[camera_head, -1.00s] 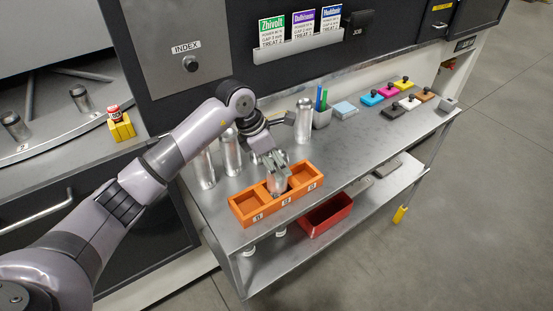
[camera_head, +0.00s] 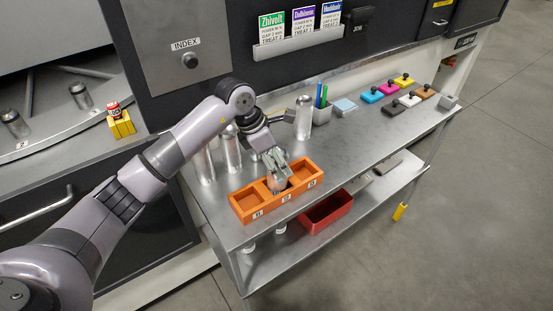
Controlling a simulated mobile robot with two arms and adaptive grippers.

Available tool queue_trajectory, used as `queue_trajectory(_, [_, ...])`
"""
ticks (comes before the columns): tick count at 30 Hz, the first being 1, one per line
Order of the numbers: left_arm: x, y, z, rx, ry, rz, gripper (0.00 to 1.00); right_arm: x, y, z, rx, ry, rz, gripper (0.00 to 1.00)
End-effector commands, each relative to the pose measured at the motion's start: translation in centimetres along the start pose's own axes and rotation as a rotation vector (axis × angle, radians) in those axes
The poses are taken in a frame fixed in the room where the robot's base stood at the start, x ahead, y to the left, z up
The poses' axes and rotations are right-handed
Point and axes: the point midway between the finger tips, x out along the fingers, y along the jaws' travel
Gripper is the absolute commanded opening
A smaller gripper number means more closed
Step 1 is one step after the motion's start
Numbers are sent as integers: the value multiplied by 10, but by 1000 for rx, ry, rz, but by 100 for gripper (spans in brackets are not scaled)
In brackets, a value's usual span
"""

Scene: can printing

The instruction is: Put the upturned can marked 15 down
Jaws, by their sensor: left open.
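My left gripper (camera_head: 276,175) reaches down over the middle compartment of the orange three-part tray (camera_head: 242,217). Its fingers are open, close around a can (camera_head: 277,186) that sits low in that compartment. Only a small part of the can shows between the fingers and the tray wall, and its marking cannot be read. The tray's left and right compartments look empty. My right gripper is not in view.
Several silver cans (camera_head: 303,118) stand behind the tray, close to my left arm. A pen cup (camera_head: 321,114) and coloured stamp-like blocks (camera_head: 372,96) stand further right. A red bin (camera_head: 327,211) is on the lower shelf. The tabletop right of the tray is clear.

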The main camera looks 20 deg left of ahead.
Motion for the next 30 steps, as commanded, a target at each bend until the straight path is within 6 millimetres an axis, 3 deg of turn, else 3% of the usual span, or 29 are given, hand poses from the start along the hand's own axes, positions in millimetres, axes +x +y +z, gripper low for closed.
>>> queue_trajectory(5, [-19, 2, 0, 0, -3, 5, 67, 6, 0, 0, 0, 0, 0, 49])
queue_trajectory(18, [-106, 1, 0, 1, -1, 3, 67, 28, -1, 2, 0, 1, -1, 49])
queue_trajectory(24, [-121, 0, 0, 0, 0, 0, 67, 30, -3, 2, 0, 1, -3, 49])
queue_trajectory(30, [-122, 0, 1, 0, 0, 0, 67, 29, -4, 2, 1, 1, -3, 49])
